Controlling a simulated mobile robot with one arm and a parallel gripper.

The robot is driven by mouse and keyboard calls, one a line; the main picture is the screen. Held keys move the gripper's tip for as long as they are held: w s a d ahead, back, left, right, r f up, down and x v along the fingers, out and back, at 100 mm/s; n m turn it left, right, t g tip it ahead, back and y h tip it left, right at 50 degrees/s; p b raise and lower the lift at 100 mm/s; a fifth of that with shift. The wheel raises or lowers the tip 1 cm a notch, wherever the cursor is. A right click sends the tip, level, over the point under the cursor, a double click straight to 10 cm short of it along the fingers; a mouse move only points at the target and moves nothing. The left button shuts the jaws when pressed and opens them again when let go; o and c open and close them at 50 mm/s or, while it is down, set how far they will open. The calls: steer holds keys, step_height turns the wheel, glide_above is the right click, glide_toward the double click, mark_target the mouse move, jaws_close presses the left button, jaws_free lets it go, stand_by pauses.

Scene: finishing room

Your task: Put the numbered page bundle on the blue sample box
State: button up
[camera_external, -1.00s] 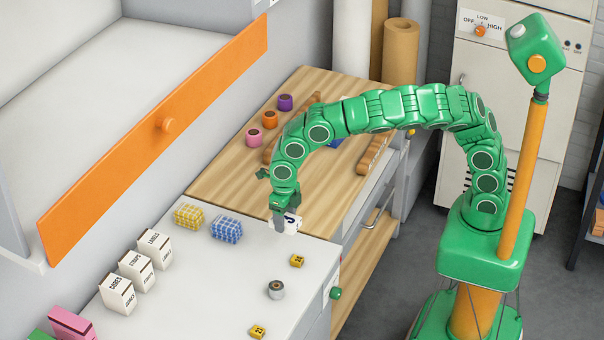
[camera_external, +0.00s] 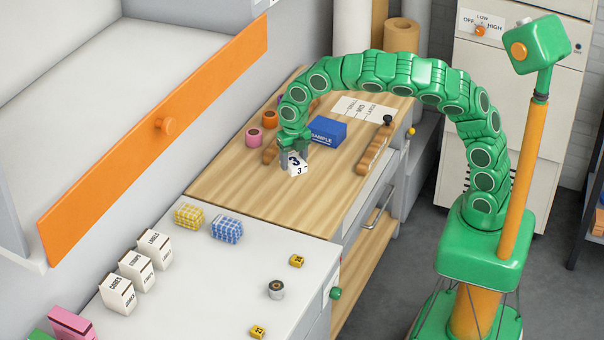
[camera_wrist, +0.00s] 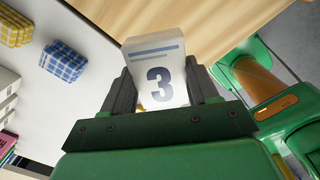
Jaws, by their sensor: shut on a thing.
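The numbered page bundle (camera_external: 297,163) is a white block with a dark 3 on its faces. My gripper (camera_external: 295,156) is shut on it and holds it over the wooden bench, in front of the blue sample box. In the wrist view the bundle (camera_wrist: 158,75) sits between the two dark fingers of my gripper (camera_wrist: 163,90), its 3 facing the camera. The blue sample box (camera_external: 327,131), with white SAMPLE lettering, stands on the bench behind and to the right of the bundle. The bundle is apart from the box. The box does not show in the wrist view.
Pink (camera_external: 253,137) and orange (camera_external: 270,119) rolls stand left of my gripper. A wooden rack (camera_external: 375,148) lies right of the box, a printed sheet (camera_external: 364,108) behind it. Yellow (camera_external: 189,216) and blue checked (camera_external: 227,229) bundles sit on the white counter. The bench front is clear.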

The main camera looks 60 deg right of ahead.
steer(key=s+d+r+m, duration=0.1)
steer(key=s+d+m, duration=0.25)
steer(key=d, duration=0.85)
steer(key=s+d+r+m, duration=0.15)
steer(key=d+m, duration=0.25)
steer(key=d, duration=0.7)
steer(key=s+d+m, duration=0.3)
steer(key=d, duration=0.9)
glide_above(327, 125)
steer(key=s, duration=0.1)
steer(key=f, duration=0.8)
steer(key=shift+s+a+f, duration=0.15)
steer(key=shift+s+a, duration=0.05)
steer(key=shift+w+d+f, duration=0.15)
steer(key=shift+w+f, duration=0.2)
steer(key=shift+w, duration=0.05)
steer(key=shift+w+f, duration=0.2)
steer(key=shift+f, duration=0.1)
steer(key=shift+w+f, duration=0.1)
steer(key=shift+f, duration=1.5)
steer(key=shift+f, duration=0.15)
